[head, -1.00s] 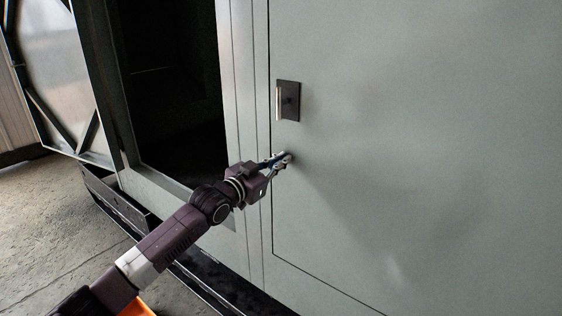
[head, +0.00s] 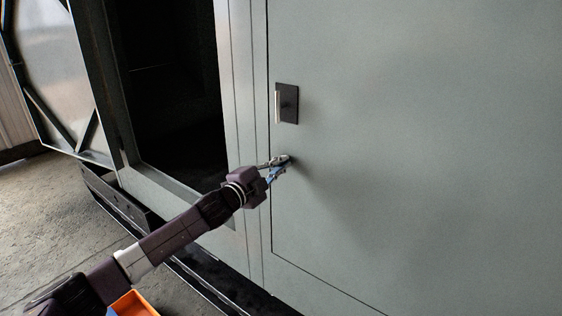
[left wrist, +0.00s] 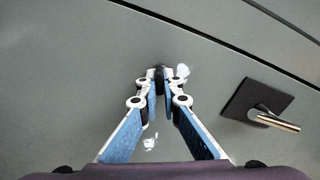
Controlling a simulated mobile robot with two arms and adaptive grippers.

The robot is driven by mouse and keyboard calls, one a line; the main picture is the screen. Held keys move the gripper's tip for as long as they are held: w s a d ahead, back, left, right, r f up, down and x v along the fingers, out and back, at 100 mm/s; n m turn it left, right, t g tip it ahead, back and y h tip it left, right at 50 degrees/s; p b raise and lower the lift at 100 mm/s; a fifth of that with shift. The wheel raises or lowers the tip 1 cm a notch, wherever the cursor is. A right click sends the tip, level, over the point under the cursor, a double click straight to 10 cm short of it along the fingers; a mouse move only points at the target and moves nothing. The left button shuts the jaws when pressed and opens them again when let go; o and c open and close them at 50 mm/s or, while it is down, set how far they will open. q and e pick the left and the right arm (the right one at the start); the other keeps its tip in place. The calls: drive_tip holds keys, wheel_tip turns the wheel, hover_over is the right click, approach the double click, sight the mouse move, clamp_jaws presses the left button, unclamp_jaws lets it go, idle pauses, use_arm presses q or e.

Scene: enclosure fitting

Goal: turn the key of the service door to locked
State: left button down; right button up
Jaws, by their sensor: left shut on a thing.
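The grey-green service door (head: 420,150) is shut, and fills most of the right of the head view. My left gripper (head: 284,161) reaches to the door face just below the handle. In the left wrist view its fingertips (left wrist: 160,84) are closed on a small dark piece at the door, which I take to be the key (left wrist: 158,70). The fingers hide most of the key and its lock, so I cannot tell its angle. My right gripper is in neither view.
A door handle on a dark plate (head: 288,104) sits just above the gripper; it also shows at the right of the left wrist view (left wrist: 258,101). Left of the door is a dark open doorway (head: 170,90). An orange container (head: 134,303) shows at the bottom.

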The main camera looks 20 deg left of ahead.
use_arm(q)
drive_tip(key=shift+f+m+p, duration=0.15)
drive_tip(key=shift+m+p, duration=0.25)
drive_tip(key=shift+m, duration=1.9)
drive_tip(key=c, duration=2.1)
unclamp_jaws()
drive_tip(key=shift+v, duration=6)
